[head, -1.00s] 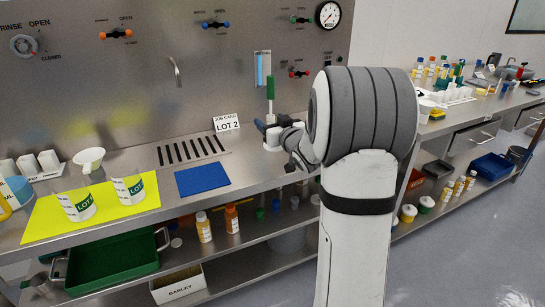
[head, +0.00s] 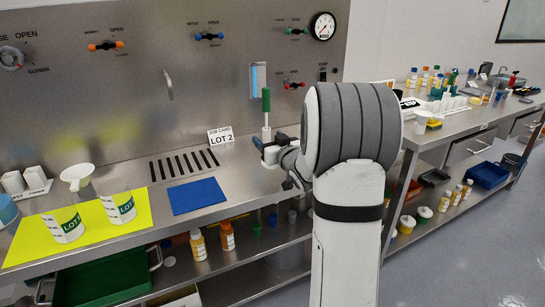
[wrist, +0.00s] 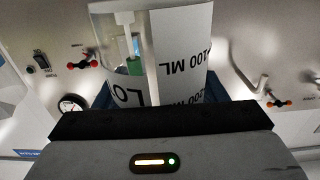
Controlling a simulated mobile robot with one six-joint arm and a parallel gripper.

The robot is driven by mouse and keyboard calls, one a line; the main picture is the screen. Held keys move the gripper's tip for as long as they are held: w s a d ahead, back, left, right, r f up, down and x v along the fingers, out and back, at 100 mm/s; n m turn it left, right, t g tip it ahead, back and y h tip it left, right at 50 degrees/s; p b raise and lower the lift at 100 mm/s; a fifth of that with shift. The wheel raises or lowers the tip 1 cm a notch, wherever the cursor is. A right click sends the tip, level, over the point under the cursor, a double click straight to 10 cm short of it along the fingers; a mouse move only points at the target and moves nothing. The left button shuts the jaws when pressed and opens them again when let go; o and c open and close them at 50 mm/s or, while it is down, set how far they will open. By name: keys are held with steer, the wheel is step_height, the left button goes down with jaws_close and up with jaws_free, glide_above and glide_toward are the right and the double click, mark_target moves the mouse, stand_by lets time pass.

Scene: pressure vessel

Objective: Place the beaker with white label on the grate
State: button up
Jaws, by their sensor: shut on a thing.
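A clear beaker with a white label (wrist: 180,55) fills the middle of the wrist view, with "100 ML" upside down. My gripper (head: 281,146) is shut on it near the back wall, to the right of the grate. In the head view the beaker is small and partly hidden by the gripper, so I cannot tell if it touches the bench. The grate (head: 184,164) is a row of dark slots in the steel bench, with nothing on it.
A job card (head: 220,137) reading "LOT 2" stands behind the grate's right end. A blue mat (head: 197,196) lies in front of it. Two green-labelled beakers (head: 65,225) stand on a yellow mat (head: 30,250) at left. A green-handled upright thing (head: 266,101) is just behind my gripper.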

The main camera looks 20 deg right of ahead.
steer(key=shift+f+b, duration=0.35)
steer(key=shift+f, duration=1.85)
steer(key=shift+s, duration=0.1)
steer(key=shift+f, duration=0.15)
steer(key=o, duration=1)
steer(key=shift+p, duration=0.45)
steer(key=s, duration=0.2)
steer(key=s+b, duration=0.1)
steer(key=s, duration=0.4)
steer(key=shift+s+a, duration=0.25)
steer(key=shift+s, duration=0.05)
steer(key=shift+s+a, duration=0.1)
